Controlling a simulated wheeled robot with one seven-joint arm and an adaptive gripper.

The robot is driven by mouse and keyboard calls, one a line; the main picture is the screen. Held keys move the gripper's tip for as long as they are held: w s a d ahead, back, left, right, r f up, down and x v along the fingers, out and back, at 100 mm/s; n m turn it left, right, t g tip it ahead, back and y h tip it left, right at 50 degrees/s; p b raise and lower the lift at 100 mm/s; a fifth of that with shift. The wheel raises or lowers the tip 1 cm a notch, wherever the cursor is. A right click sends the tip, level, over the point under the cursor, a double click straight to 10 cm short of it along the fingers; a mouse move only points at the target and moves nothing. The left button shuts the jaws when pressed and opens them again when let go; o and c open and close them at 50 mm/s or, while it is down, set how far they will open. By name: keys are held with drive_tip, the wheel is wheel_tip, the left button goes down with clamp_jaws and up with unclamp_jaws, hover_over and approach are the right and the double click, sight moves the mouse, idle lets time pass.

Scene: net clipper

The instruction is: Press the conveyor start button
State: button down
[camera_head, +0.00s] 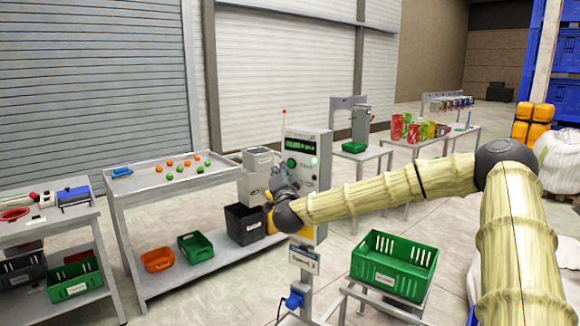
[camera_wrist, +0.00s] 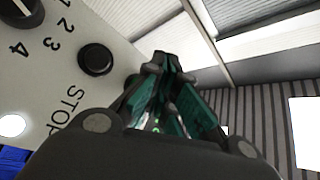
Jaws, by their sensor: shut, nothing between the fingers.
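The control panel (camera_head: 308,172) is a grey upright box with a green display. A small pale-green lit spot (camera_head: 314,161) shows on its face. In the wrist view the tilted panel face (camera_wrist: 60,85) carries a dial (camera_wrist: 22,10) with numbers, a black round button (camera_wrist: 95,59), the word STOP and a bright white round light (camera_wrist: 12,125). No start label is readable. My gripper (camera_head: 284,178) is in front of the panel's left side. In the wrist view my gripper (camera_wrist: 163,62) is shut and empty, its tips beside the black button. A dark round part behind them is mostly hidden.
A green crate (camera_head: 392,265) stands on a frame at front right. A grey table (camera_head: 180,183) with small orange and green balls is to the left, with bins on its lower shelf. A black bin (camera_head: 244,224) is beside the panel. Open floor lies behind.

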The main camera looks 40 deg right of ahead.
drive_tip(key=shift+s+a+b, duration=0.2)
drive_tip(key=shift+s+a, duration=0.05)
drive_tip(key=shift+a, duration=0.55)
drive_tip(key=shift+s+a+b, duration=0.15)
drive_tip(key=shift+s+a, duration=0.1)
drive_tip(key=shift+a, duration=0.55)
drive_tip(key=shift+s+a+b, duration=0.2)
drive_tip(key=shift+s+a, duration=0.05)
drive_tip(key=shift+a, duration=0.55)
